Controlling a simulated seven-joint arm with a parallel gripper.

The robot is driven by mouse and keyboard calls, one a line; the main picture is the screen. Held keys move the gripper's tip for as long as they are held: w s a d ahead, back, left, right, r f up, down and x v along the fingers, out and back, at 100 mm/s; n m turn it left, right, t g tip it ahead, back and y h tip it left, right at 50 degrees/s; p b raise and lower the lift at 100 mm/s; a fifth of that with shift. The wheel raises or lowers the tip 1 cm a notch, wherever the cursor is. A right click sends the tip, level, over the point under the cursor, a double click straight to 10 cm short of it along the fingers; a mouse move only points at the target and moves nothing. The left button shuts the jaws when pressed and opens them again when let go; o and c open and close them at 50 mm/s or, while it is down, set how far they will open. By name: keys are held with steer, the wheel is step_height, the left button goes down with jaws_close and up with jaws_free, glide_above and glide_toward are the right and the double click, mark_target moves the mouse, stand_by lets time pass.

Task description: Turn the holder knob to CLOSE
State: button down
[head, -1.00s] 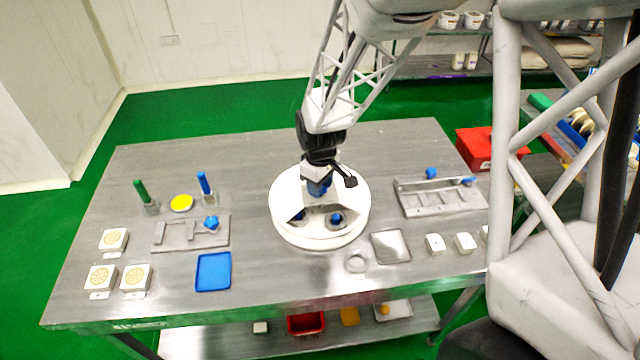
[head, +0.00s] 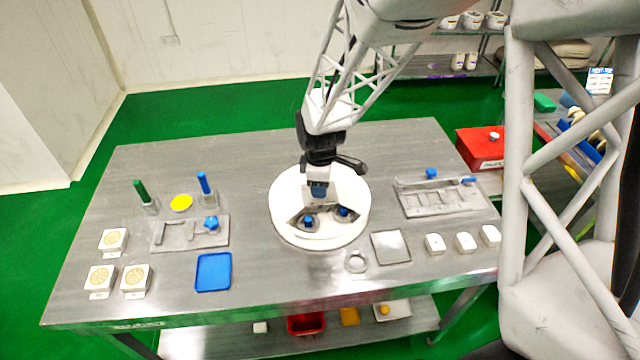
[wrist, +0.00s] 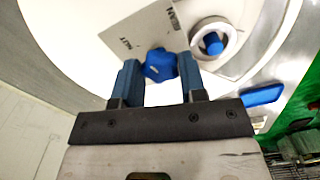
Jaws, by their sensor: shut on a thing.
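My gripper (head: 319,192) points down over the white round machine part (head: 284,231) in the middle of the table. In the wrist view its two blue fingers (wrist: 158,82) stand on either side of a blue lobed knob (wrist: 160,64) and are shut on it. The knob sits by a pale plate (wrist: 140,32) with small dark lettering that I cannot read surely. A round blue knob in a white ring (wrist: 212,43) is to its right. In the head view two blue knobs (head: 309,221) (head: 343,212) show in front of the gripper; the gripped knob is mostly hidden there.
A grey fixture with a blue knob (head: 211,224) and a blue tray (head: 213,272) lie left. A metal tray (head: 390,247), a ring (head: 357,262) and another fixture (head: 435,204) lie right. A red box (head: 480,148) stands at the back right.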

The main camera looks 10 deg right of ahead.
steer(key=shift+n, duration=5.5)
steer(key=shift+w+r+n, duration=0.1)
steer(key=shift+n, duration=4.6)
steer(key=shift+a+n, duration=0.1)
steer(key=shift+n, duration=0.4)
steer(key=c, duration=0.7)
jaws_free()
steer(key=shift+r, duration=3.85)
